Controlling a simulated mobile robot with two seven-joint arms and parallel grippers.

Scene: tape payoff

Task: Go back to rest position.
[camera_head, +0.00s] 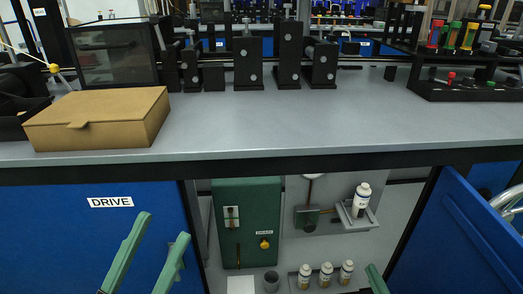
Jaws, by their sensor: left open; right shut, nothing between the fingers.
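My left gripper (166,226) shows at the lower left, its two green fingers apart and empty. It is in front of the blue cabinet panel (85,240) labelled DRIVE, below the worktop edge. Only a green fingertip of my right gripper (374,272) shows at the bottom edge, right of the low bottles. It is shut, with nothing seen in it; the rest of it is out of the frame.
A cardboard box (95,118) sits on the left of the grey worktop (290,120). Black blocks stand behind. Below are a green cabinet (247,220), a bottle (361,198) on a bracket, several low bottles (326,274) and an open blue door (455,240). The worktop's middle is clear.

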